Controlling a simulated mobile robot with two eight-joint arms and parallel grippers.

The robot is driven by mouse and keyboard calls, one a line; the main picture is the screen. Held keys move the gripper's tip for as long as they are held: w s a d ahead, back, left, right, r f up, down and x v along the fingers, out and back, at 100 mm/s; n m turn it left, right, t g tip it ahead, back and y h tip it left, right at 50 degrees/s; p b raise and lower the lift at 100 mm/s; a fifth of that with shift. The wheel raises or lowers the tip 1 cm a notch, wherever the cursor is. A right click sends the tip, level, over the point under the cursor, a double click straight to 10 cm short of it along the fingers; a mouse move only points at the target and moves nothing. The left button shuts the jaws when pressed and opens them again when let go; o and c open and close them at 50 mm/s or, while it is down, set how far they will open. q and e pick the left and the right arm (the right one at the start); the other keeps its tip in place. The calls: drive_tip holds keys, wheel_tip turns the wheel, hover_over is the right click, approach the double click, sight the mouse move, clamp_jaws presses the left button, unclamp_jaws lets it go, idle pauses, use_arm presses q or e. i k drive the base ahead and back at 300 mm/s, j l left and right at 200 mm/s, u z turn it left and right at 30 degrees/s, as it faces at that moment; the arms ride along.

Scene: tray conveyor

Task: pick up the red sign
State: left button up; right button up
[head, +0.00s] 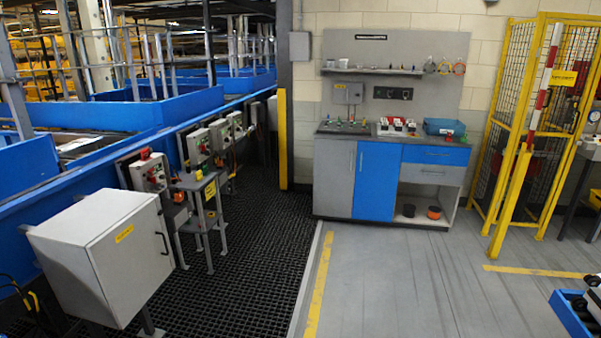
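I cannot make out any thing that is clearly a red sign. Small red parts show on the control box (149,175) beside the blue conveyor. A small grey stand (196,183) with red, orange and yellow items at its top is close to that box. Red items (396,126) also lie on the top of the workbench at the back, too small to identify. Neither of my grippers is in view.
A large light-grey cabinet (85,255) stands at the front left beside the blue conveyor (110,115). The workbench (376,180) is against the back wall. A yellow safety cage (520,130) is at the right. The grey floor (420,280) in front of the bench is clear.

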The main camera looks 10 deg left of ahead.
sight(145, 154)
drive_tip(key=i+u, duration=0.15)
drive_tip(key=i, duration=0.35)
drive_tip(key=i+l+u, duration=0.15)
drive_tip(key=i, duration=0.35)
drive_tip(key=i+l+u, duration=0.2)
drive_tip(key=i, duration=0.25)
drive_tip(key=i+l+u, duration=0.8)
drive_tip(key=i, duration=0.15)
